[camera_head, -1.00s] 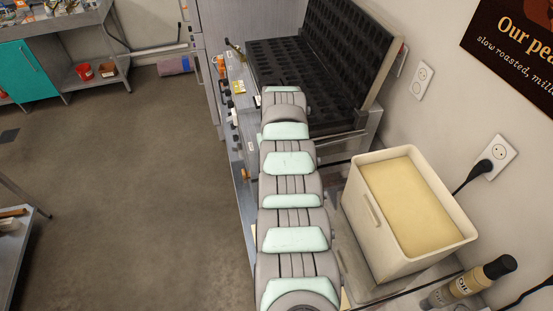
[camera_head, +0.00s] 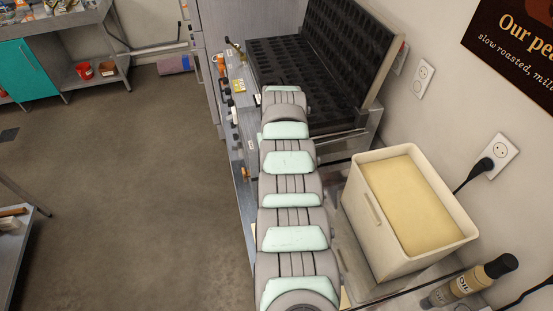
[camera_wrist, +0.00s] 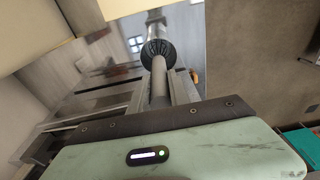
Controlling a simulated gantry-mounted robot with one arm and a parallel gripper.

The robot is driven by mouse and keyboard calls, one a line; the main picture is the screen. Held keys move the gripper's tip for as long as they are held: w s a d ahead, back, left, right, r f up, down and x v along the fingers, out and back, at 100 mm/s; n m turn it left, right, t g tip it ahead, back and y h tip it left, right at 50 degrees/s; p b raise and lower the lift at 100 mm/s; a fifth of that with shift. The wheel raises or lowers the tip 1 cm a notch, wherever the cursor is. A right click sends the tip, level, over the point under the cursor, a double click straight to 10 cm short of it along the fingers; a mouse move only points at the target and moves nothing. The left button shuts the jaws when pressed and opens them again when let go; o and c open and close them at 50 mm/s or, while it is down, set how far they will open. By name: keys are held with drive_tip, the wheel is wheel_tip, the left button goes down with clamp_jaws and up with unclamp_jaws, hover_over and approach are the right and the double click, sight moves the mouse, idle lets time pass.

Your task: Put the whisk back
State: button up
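In the wrist view, my gripper (camera_wrist: 165,90) has its two fingers around a grey, rod-like handle, which I take to be the whisk (camera_wrist: 158,50). Its far end is a dark, round, ribbed head pointing away from the gripper. The fingers look closed on the handle, though the contact itself is partly hidden. In the head view my arm runs up the middle and hides the gripper and the whisk.
A cream container (camera_head: 360,212) of yellow batter stands right of my arm. An open black waffle iron (camera_head: 340,55) stands beyond it. A bottle (camera_head: 465,284) stands at lower right, near the wall.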

drive_tip(key=o, duration=0.5)
drive_tip(key=shift+r, duration=0.1)
